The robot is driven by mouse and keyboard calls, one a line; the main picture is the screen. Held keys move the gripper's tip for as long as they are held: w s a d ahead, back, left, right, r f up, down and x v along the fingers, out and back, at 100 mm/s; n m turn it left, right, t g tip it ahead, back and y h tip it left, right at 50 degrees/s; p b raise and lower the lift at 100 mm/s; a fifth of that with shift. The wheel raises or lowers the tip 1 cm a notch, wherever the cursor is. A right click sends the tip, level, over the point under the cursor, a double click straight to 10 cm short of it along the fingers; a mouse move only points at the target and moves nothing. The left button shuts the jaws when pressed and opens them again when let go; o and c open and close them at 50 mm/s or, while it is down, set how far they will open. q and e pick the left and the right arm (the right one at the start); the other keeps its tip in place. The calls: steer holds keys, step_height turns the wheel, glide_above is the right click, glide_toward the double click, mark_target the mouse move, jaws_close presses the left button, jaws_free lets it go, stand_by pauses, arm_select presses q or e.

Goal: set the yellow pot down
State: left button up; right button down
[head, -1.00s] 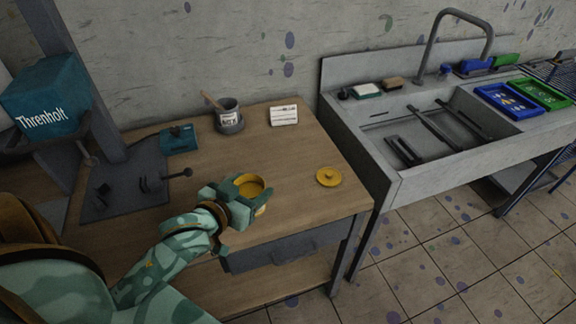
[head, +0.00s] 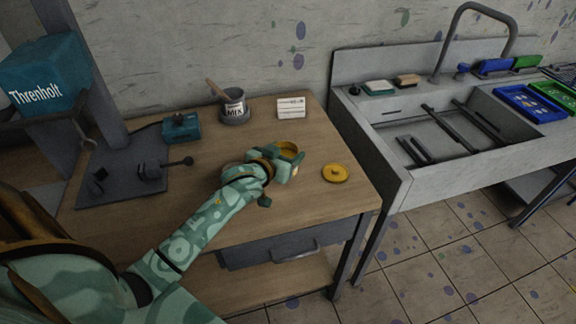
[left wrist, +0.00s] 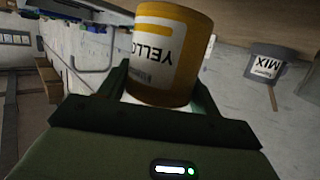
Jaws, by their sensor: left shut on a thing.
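The yellow pot (head: 288,150) is open at the top and upright in the head view, over the wooden workbench (head: 235,140). My left gripper (head: 284,160) is shut on it, with the fingers around its sides. In the left wrist view the pot (left wrist: 172,50) fills the space between the fingers and bears the word "YELLO", upside down in the picture. Whether its base touches the bench is hidden. The yellow lid (head: 335,173) with a small knob lies flat on the bench to the right of the pot. My right gripper is not in view.
A grey pot labelled MIX (head: 235,104) with a stick in it and a white card (head: 291,108) stand at the back of the bench. A teal box (head: 182,126) and a dark press base (head: 125,178) are on the left. A sink (head: 455,125) adjoins at the right.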

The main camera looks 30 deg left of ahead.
arm_select(q)
steer(key=f, duration=0.1)
steer(key=f+b, duration=0.2)
steer(key=f, duration=0.1)
steer(key=shift+w+d, duration=0.2)
steer(key=shift+w, duration=0.15)
steer(key=shift+r, duration=0.1)
steer(key=o, duration=1.2)
